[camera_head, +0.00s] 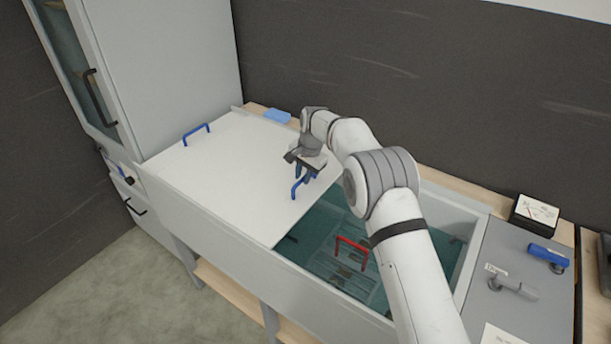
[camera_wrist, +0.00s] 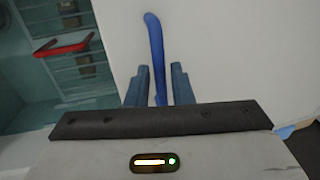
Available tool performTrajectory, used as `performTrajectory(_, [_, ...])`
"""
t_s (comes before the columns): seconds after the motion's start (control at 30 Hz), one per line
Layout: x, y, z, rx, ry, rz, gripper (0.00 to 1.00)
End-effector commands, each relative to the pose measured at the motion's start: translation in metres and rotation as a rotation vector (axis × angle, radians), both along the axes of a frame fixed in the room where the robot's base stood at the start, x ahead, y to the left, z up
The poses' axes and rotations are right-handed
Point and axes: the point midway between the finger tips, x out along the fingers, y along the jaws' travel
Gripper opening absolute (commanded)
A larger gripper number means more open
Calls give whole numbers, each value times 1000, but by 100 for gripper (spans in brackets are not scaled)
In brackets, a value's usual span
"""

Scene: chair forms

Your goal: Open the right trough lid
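The white trough lid (camera_head: 225,170) covers the left part of the long trough; I see no clear seam between a left and a right lid. One blue handle (camera_head: 300,186) stands near its right edge, and another blue handle (camera_head: 196,133) is at its left. The right part of the trough is uncovered, showing teal liquid (camera_head: 325,245). My gripper (camera_head: 303,176) points down at the right-hand blue handle. In the wrist view this handle (camera_wrist: 154,40) runs between my two fingers (camera_wrist: 159,85), with small gaps showing beside it, so the gripper looks open around it.
A red handle (camera_head: 352,243) shows inside the uncovered part of the trough. A tall grey cabinet (camera_head: 170,60) stands at the left. A blue item (camera_head: 278,116) lies on the back ledge.

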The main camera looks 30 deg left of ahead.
Motion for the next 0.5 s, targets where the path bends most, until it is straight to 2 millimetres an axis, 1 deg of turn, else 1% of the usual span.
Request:
performTrajectory(0.03, [0,0,0,0,0,0,25])
performTrajectory(0.17, [0,0,0,0,0,0,34])
performTrajectory(0.37, [0,0,1,0,0,0,34])
performTrajectory(0.47, [0,-1,5,1,-1,1,34])
performTrajectory(0.5, [0,-1,10,2,-2,1,34])
